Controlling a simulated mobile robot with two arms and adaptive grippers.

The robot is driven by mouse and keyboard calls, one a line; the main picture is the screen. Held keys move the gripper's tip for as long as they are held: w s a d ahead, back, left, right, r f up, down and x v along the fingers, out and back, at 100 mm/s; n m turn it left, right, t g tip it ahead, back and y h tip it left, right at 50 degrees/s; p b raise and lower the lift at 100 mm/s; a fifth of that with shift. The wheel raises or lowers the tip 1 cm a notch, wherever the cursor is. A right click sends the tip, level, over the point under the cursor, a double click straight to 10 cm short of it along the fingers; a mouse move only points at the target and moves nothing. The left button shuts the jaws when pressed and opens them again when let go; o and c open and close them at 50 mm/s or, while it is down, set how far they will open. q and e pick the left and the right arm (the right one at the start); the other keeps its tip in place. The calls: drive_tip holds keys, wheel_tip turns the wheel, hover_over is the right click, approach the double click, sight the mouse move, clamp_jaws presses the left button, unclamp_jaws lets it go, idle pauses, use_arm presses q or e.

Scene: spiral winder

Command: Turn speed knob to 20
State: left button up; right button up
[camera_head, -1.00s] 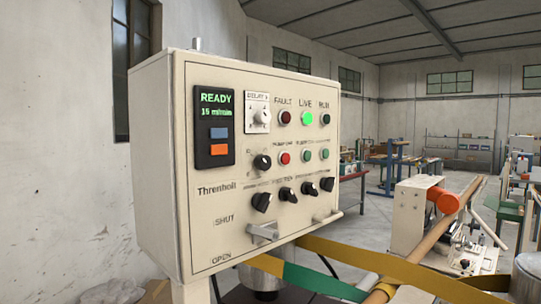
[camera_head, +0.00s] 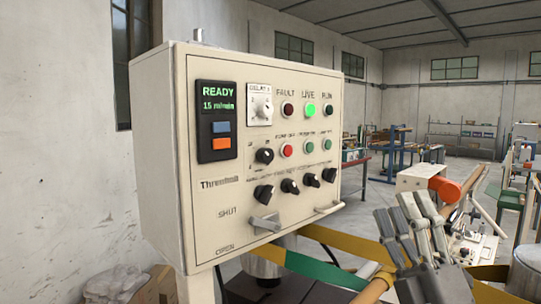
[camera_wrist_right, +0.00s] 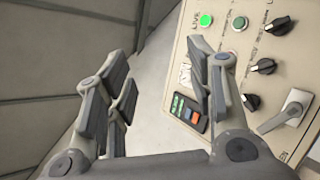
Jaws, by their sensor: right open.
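The cream control panel (camera_head: 220,185) stands at the left of the head view. Its display (camera_head: 217,108) reads READY and 15 m/min. A row of several black knobs lies below, including one at the left end (camera_head: 264,194). Small labels are too blurred to tell which is the speed knob. My right gripper (camera_head: 408,212) is open and empty, in front and right of the panel, apart from it. In the right wrist view, the open fingers (camera_wrist_right: 160,82) point past the panel (camera_wrist_right: 210,50). My left gripper is out of view.
A silver lever handle (camera_head: 265,224) and a bar handle (camera_head: 329,208) stick out from the panel's lower part. A green and yellow band (camera_head: 325,268) and a wooden-coloured tube (camera_head: 375,288) lie below. The LIVE lamp (camera_head: 310,110) glows green.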

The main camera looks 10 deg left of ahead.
drive_tip(key=s+a+r+n+g+y, duration=0.2)
drive_tip(key=a+r+n+g+y, duration=0.4)
drive_tip(key=n+g+y, duration=0.55)
drive_tip(key=n+g+h, duration=0.3)
drive_tip(key=n+h, duration=0.7)
drive_tip(key=n, duration=0.3)
approach(269, 155)
drive_tip(key=shift+g, duration=0.25)
drive_tip(key=p+x, duration=0.1)
drive_tip(key=x, duration=0.2)
drive_tip(key=p+x, duration=0.2)
drive_tip(key=x, duration=0.1)
drive_tip(key=p+x, duration=0.2)
drive_tip(key=x, duration=0.1)
drive_tip(key=shift+d+r, duration=0.1)
drive_tip(key=shift+r, duration=0.15)
drive_tip(key=shift+w+a+f, duration=0.15)
drive_tip(key=shift+w+a, duration=0.15)
drive_tip(key=c, duration=1)
